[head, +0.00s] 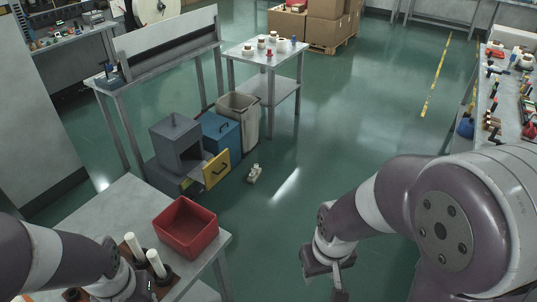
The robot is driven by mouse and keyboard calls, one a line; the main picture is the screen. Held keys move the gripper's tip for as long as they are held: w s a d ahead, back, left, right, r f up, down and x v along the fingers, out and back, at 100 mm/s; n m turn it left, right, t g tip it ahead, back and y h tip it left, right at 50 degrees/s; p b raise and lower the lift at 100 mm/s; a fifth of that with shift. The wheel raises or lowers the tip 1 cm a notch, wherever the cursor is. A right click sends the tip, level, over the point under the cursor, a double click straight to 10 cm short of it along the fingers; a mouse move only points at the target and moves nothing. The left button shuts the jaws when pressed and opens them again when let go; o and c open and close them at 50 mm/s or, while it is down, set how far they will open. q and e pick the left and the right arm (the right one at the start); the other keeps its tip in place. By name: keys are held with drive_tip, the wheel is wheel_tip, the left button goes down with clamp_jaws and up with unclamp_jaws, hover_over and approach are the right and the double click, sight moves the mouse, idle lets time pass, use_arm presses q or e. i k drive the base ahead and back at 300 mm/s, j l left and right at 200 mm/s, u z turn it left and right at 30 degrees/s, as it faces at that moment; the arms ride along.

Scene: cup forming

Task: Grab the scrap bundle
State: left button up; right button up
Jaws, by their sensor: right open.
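A small pale bundle (254,173), which looks like the scrap bundle, lies on the green floor in front of the bins. My right gripper (328,282) hangs low over the floor, to the right of and nearer than the bundle, well apart from it. It is open, with nothing seen between its fingers. My left arm reaches in at the lower left over the near table; its gripper end (140,291) is partly hidden at the bottom edge, and its jaws are not clear.
A red tray (186,227) and two white cylinders stand on the near table (85,214). A grey box (176,142), a blue bin (221,138), a yellow drawer front (216,168) and a beige bin (239,118) stand behind the bundle. The floor (340,120) between is clear.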

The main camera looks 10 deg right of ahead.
sight(256, 171)
drive_tip(key=i+l, duration=1.1)
drive_tip(key=l, duration=0.2)
drive_tip(key=i+z, duration=0.15)
drive_tip(key=i, duration=0.4)
drive_tip(key=i+z, duration=0.15)
drive_tip(key=i, duration=0.35)
drive_tip(key=i+j+z, duration=0.15)
drive_tip(key=i, duration=0.4)
drive_tip(key=i+j+z, duration=0.15)
drive_tip(key=i, duration=0.35)
drive_tip(key=i+j+z, duration=0.15)
drive_tip(key=i, duration=0.35)
drive_tip(key=j, duration=0.1)
